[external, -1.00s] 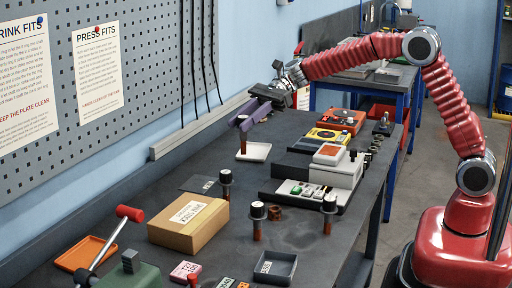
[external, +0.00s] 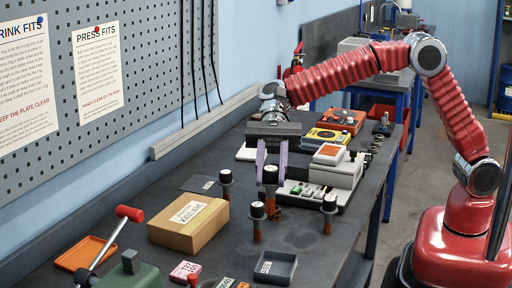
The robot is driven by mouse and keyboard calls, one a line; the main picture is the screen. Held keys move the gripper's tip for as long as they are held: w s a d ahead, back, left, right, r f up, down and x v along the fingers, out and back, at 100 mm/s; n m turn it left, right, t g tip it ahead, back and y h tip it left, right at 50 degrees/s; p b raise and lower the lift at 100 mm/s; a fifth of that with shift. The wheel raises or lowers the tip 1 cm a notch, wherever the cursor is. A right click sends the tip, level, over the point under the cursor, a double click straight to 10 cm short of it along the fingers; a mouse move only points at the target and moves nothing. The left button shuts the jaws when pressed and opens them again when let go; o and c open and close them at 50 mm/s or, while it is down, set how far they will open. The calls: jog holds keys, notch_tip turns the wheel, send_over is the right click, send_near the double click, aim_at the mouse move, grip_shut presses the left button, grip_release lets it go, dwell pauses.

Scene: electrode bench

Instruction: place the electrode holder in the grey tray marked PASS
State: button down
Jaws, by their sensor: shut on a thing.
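My gripper (external: 271,158), with two purple fingers pointing down, is shut on an electrode holder (external: 270,177). The holder has a dark top with a pale band and a brown lower part; it hangs upright over the middle of the bench. Its lower end overlaps a brown ring in the picture, so I cannot tell how high it is. The grey tray (external: 292,267) stands near the front of the bench, below and apart from the gripper in the picture. It looks empty inside; its pale label is too small to read surely.
Similar upright pieces stand on the bench at left (external: 226,184), centre (external: 257,222) and right (external: 328,214). A cardboard box (external: 188,222), an orange tray (external: 85,253) and a white-and-grey instrument (external: 340,172) are nearby.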

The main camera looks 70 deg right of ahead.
jog(key=shift+n+g, duration=0.4)
jog(key=f, duration=0.1)
jog(key=s+a+f, duration=0.1)
jog(key=f, duration=0.1)
jog(key=s+a+f, duration=0.1)
jog(key=f, duration=0.1)
jog(key=shift+s, duration=0.25)
notch_tip(320, 180, down, 6)
jog(key=shift+f, duration=0.1)
jog(key=shift+f, duration=1.85)
